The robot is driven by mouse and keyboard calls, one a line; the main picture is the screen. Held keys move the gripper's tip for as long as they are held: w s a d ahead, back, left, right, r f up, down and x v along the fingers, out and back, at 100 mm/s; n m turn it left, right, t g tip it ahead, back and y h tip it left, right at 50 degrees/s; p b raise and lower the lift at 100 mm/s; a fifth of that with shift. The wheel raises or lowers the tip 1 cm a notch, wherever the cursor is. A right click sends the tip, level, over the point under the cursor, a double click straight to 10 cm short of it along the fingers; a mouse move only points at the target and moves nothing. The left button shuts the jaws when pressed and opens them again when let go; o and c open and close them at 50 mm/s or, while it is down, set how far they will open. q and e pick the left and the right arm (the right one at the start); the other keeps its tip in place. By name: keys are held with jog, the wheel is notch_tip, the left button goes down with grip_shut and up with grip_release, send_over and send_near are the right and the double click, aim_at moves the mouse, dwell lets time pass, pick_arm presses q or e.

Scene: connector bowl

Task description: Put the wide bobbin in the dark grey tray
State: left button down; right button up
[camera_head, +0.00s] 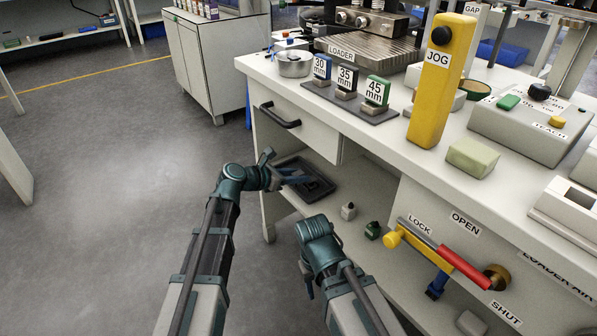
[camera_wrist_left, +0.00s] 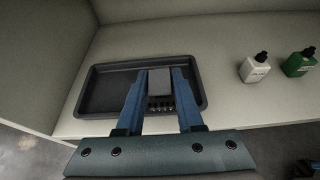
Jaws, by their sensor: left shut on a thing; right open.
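The dark grey tray (camera_head: 322,186) lies on the lower shelf of the bench; it also shows in the left wrist view (camera_wrist_left: 104,96). My left gripper (camera_head: 302,179) reaches in over the tray. In the left wrist view its two blue fingers are shut on the wide bobbin (camera_wrist_left: 160,82), a grey blocky piece with a row of pins at its near side. The bobbin overlaps the tray's right half in that view; I cannot tell whether it touches the floor of the tray. In the head view the bobbin cannot be made out. My right gripper (camera_head: 308,288) is open, low in front of the shelf.
A white bottle (camera_head: 348,211) and a green bottle (camera_head: 373,230) stand on the shelf right of the tray. A drawer with a black handle (camera_head: 281,115) is above the tray. A yellow and red lock lever (camera_head: 440,255) sticks out at the right.

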pick_arm(q)
jog(key=w, duration=0.8)
jog(key=shift+w+f+b, duration=0.3)
jog(key=shift+f, duration=0.1)
jog(key=shift+s+f+b, duration=0.1)
jog(key=shift+f+b, duration=1.65)
jog(key=shift+f, duration=0.1)
jog(key=shift+f, duration=0.15)
jog(key=c, duration=0.5)
grip_release()
jog(key=shift+c, duration=0.2)
